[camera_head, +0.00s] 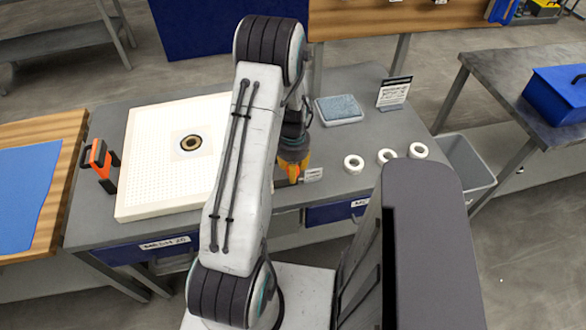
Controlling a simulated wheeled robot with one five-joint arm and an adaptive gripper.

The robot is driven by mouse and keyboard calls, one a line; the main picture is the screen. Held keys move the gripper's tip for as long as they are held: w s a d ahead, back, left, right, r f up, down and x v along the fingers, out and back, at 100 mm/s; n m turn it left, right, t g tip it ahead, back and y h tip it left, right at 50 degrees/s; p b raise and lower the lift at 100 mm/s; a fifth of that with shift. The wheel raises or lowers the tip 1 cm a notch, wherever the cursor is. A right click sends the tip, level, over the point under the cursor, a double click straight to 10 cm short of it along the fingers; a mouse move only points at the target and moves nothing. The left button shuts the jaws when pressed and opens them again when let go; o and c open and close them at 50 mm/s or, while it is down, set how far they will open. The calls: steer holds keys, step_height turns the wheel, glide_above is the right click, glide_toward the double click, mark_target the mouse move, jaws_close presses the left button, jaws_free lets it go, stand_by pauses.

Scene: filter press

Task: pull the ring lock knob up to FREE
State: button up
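A cream filter plate (140,190) with small holes lies on the left part of the grey bench. A dark and tan ring (191,143) sits on a pale square in it. No lock knob can be made out; the area by the gripper is largely covered.
An orange and black clamp-like tool (100,160) stands at the plate's left. A blue-grey pad (339,109), a sign (394,92) and three white rolls (387,156) are on the bench's right. A grey bin (466,165) stands beyond. Blue drawers (335,211) are below the front edge.

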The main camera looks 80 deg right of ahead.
jaws_close()
steer(key=shift+r, duration=1.25)
steer(key=o, duration=0.8)
jaws_free()
step_height(320, 180, up, 12)
steer(key=shift+f, duration=0.1)
steer(key=shift+n, duration=0.3)
